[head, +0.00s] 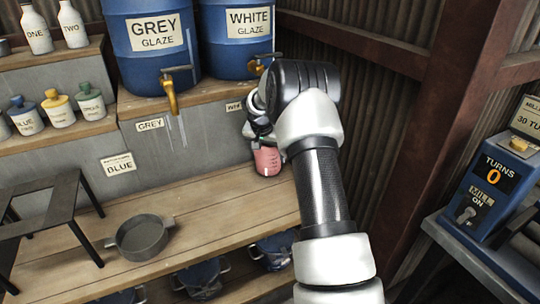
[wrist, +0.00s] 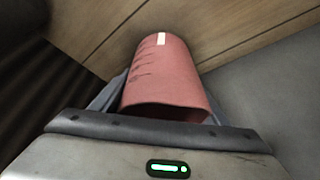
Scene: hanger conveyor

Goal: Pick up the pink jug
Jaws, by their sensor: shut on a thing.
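The pink jug (head: 267,161) is at the right end of the wooden bench, below the white glaze barrel, and it looks upright. My gripper (head: 261,140) is around its upper part and shut on it. In the wrist view the pink jug (wrist: 165,75) fills the middle, with dark marks and a small white patch on its side. The gripper's fingers show at both sides of it, partly hidden by the jug. I cannot tell whether the jug's base touches the bench.
Blue grey-glaze (head: 150,45) and white-glaze (head: 236,38) barrels with taps stand above on a ledge. A grey pan (head: 141,237) and a dark metal stand (head: 45,215) are at left on the bench. A blue mill control box (head: 490,190) is at right. The bench's middle is clear.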

